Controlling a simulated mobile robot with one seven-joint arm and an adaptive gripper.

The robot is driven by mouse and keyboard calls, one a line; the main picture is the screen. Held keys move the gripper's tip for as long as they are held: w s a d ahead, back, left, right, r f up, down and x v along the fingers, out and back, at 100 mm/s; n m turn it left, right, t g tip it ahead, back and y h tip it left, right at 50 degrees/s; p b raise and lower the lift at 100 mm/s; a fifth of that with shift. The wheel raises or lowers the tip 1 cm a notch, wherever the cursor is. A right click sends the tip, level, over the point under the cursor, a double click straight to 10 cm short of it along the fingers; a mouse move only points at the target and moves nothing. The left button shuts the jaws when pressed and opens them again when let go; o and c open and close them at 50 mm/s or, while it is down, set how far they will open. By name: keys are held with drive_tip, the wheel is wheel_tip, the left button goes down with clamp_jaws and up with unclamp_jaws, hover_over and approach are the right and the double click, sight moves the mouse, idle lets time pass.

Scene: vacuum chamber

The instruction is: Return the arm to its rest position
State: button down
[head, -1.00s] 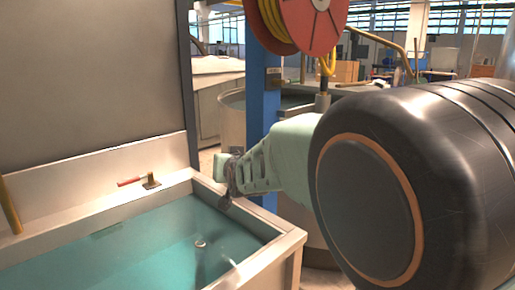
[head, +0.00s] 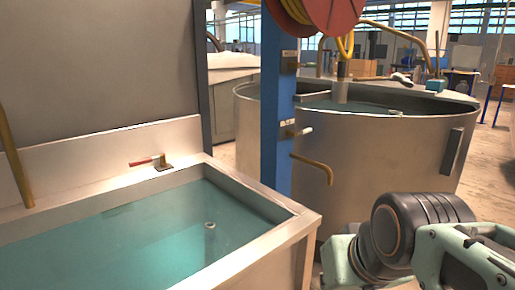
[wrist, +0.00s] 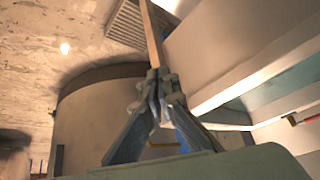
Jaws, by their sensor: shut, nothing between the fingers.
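My gripper (wrist: 158,80) shows in the wrist view with its two dark fingers drawn together at the tips and nothing held between them. My pale green and black arm (head: 410,235) is folded low at the lower right of the head view, in front of the round metal vat and right of the sink. The gripper's fingers cannot be made out in the head view.
A metal sink (head: 308,222) of teal water stands at left, with a red-handled tap (head: 150,161) on its back ledge. A blue post (head: 277,120) carries a red hose reel (head: 325,14). Behind my arm stands a large round vat (head: 370,160).

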drive_tip(key=s+f, duration=0.3)
wheel_tip(320, 180, up, 34)
drive_tip(key=s+g+p, duration=0.1)
drive_tip(key=p, duration=3.1)
drive_tip(key=shift+d+f+h+p, duration=0.15)
drive_tip(key=shift+h+p, duration=0.15)
drive_tip(key=shift+p, duration=0.1)
